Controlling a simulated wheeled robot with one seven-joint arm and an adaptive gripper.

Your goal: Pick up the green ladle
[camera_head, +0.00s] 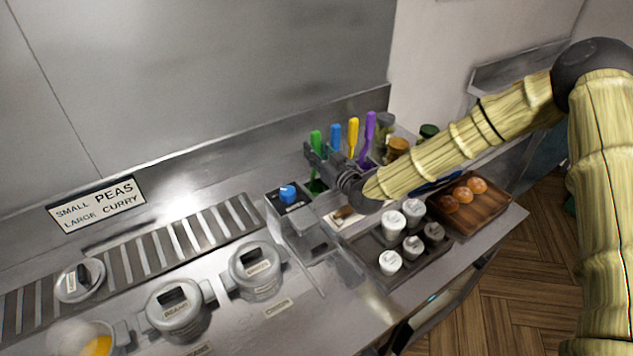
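The green ladle (315,139) stands upright with its handle up, at the left end of a row of coloured-handled utensils. A green part (316,186) also shows below my gripper. My gripper (314,164) is at the green ladle and overlaps the middle of it in the picture. The view is too small to tell whether its fingers are closed on the handle or only around or in front of it. The ladle's middle is hidden behind the gripper.
Blue (335,136), yellow (352,132) and purple (369,132) handles stand close to the right. A box with a blue knob (288,194) is just in front. Several white-lidded cups (393,221) and a wooden tray of buns (487,207) lie to the right. Lidded pots (256,270) stand left.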

